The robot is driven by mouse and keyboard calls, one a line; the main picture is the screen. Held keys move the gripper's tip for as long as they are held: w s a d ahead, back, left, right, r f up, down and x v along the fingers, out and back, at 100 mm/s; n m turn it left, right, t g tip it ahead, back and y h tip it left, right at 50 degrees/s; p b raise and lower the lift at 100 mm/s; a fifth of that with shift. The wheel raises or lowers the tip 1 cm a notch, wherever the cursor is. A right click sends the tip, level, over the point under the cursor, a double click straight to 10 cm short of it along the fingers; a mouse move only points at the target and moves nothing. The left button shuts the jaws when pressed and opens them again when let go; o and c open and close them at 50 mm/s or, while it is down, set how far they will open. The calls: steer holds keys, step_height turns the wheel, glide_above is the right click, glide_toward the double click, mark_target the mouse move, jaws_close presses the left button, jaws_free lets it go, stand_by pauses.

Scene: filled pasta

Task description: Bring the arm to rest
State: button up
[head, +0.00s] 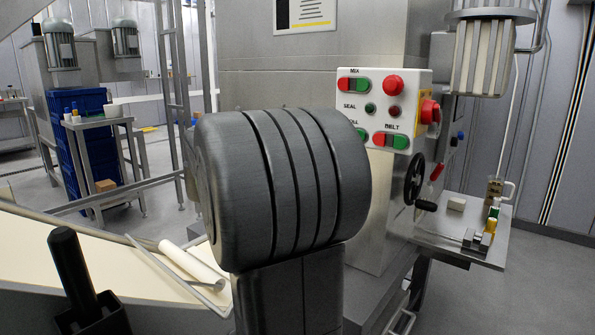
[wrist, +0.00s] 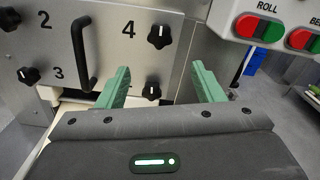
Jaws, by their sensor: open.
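My gripper (wrist: 161,88) shows in the wrist view with its two green fingers spread apart and nothing between them. Beyond the fingers is a steel machine panel (wrist: 115,55) with black knobs, printed numbers and a black vertical handle (wrist: 82,52). I cannot tell whether a finger touches the panel; they seem apart from it. In the head view a big dark grey ribbed part of my arm (head: 285,185) fills the middle and hides part of the machine. My gripper does not show there.
A white control box (head: 385,110) with red and green buttons is on the machine, right of my arm. Below it are a black handwheel (head: 414,179) and a steel side shelf (head: 455,235) with small items. Pale dough sheet (head: 110,262) lies at left. Open floor (head: 545,275) shows at right.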

steer(key=b+x, duration=0.1)
steer(key=x, duration=1.1)
steer(key=p+v, duration=0.2)
steer(key=v, duration=1.1)
steer(key=w+d+n+p, duration=0.8)
steer(key=n+p, duration=0.7)
steer(key=n, duration=0.4)
steer(key=shift+w+r+n+p, duration=0.25)
steer(key=shift+w+n+p, duration=0.15)
steer(key=shift+w, duration=0.8)
